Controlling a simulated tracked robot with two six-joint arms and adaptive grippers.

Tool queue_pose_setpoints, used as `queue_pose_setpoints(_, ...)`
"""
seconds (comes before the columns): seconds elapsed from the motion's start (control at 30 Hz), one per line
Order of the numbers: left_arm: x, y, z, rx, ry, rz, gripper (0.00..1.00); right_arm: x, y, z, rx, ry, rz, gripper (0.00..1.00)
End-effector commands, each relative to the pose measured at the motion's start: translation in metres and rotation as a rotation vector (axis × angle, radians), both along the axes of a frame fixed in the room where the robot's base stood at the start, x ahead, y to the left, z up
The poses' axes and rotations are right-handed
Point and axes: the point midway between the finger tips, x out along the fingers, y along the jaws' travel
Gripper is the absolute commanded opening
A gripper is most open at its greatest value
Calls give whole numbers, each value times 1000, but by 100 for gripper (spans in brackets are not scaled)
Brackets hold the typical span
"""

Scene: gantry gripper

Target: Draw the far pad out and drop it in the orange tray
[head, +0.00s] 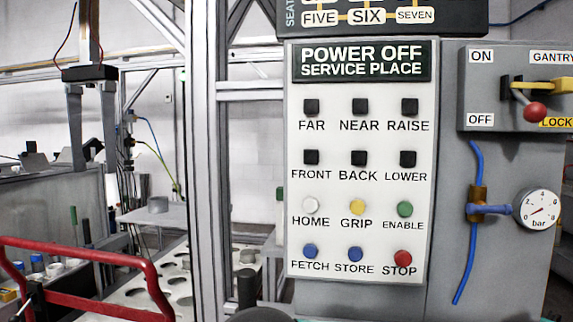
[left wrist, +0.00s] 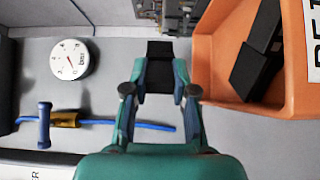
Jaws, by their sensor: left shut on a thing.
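In the left wrist view my left gripper (left wrist: 159,92), with teal fingers, is shut on a black block (left wrist: 160,52), which looks like a pad. The block sticks out beyond the fingertips. The orange tray (left wrist: 212,65) is at the right of that view, beside the held block. A dark block (left wrist: 255,68) lies tilted in the tray. In the head view the gantry gripper (head: 91,125) hangs at the left with two grey fingers; its pads are too small to tell apart. My left gripper does not show clearly in the head view, and my right gripper is not in view.
A button panel (head: 358,160) stands in the middle of the head view, with a lever switch (head: 535,112) and a gauge (head: 537,209) to its right. A red rail (head: 85,252) crosses the lower left.

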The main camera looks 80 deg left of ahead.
Motion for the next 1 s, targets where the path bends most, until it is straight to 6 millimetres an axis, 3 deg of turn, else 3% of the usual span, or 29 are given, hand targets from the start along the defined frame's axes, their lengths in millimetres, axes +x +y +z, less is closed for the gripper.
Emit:
queue_pose_setpoints(0.1, 0, 0, 1, 0, 0, 1, 0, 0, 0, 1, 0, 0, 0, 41)
queue_pose_setpoints(0.13, 0, 0, 1, 0, 0, 1, 29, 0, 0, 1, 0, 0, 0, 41)
queue_pose_setpoints(0.3, 0, 0, 1, 0, 0, 1, 55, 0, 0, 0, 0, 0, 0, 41)
queue_pose_setpoints(0.73, -7, -3, 1, 0, 0, 0, 55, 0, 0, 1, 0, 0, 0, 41)
queue_pose_setpoints(1.0, -49, -21, 1, 0, -2, -3, 55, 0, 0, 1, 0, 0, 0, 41)
